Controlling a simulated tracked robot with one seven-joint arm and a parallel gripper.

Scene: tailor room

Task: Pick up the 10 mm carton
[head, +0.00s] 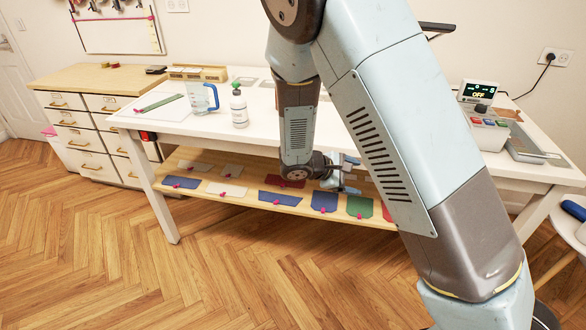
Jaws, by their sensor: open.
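I cannot pick out a carton marked 10 mm in the head view; no label that small is readable. My gripper (350,176) is by the wooden lower shelf (236,208) under the white table (262,118). It is open, and I see nothing between its fingers. Flat coloured pieces with pink tags lie along the shelf: a red one (285,182) left of my gripper, a blue one (324,201) in front of it and a green one (360,207) to the right. My arm hides part of the shelf and tabletop.
On the table stand a blue-handled clear jug (202,98), a white bottle (239,108) and a device reading OFF (478,93). A white drawer cabinet (88,120) is at the left. A round white stool (572,226) is at the right edge. The wooden floor in front is clear.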

